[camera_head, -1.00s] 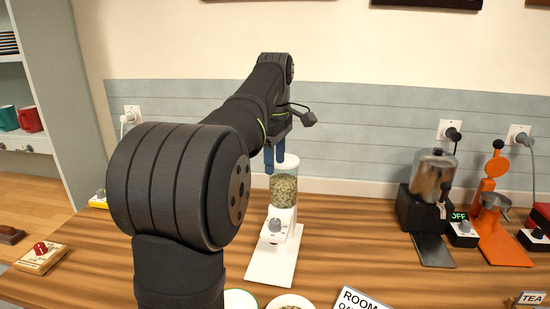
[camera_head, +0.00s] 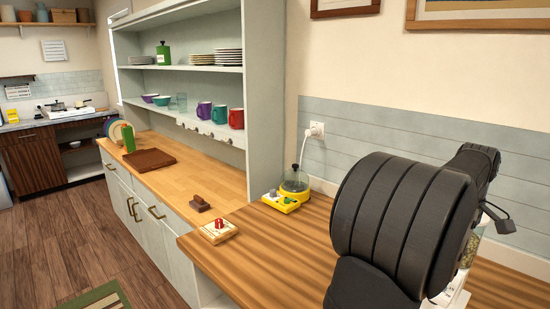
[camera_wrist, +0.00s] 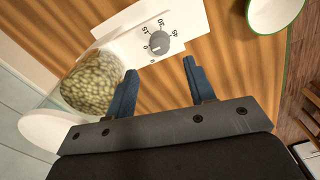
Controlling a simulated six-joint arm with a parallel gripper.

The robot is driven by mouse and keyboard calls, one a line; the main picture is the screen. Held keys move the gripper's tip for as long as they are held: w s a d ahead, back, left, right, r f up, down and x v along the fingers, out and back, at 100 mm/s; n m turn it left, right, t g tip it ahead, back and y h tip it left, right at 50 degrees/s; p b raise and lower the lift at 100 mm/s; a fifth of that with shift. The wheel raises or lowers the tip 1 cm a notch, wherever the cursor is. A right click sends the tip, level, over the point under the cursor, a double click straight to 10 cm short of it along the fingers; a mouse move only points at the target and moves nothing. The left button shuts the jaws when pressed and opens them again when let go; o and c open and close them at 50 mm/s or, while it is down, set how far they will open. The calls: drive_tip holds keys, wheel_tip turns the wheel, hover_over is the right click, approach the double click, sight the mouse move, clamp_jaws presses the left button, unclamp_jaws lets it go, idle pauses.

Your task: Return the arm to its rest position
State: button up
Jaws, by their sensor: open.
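My gripper (camera_wrist: 160,85) shows in the wrist view with its two blue fingers apart and nothing between them. Below it is a white dispenser (camera_wrist: 125,45) with a grey dial and a clear jar of green pellets (camera_wrist: 90,85). The left finger overlaps the jar's edge in the picture; I cannot tell whether they touch. In the head view my arm fills the right side and hides most of the dispenser. The gripper's fingers do not show there.
A white bowl with a green rim (camera_wrist: 275,12) stands near the counter edge. In the head view a yellow device (camera_head: 282,201) with a glass jar stands by the wall socket. Shelves (camera_head: 207,68) hold mugs and plates.

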wheel_tip(320, 180, down, 7)
drive_tip(key=shift+f, duration=0.2)
idle(0.4)
wheel_tip(320, 180, up, 18)
wheel_tip(320, 180, down, 18)
drive_tip(key=shift+f, duration=0.15)
drive_tip(key=m, duration=0.8)
drive_tip(key=shift+m, duration=0.3)
drive_tip(key=m, duration=0.4)
drive_tip(key=shift+m, duration=2.5)
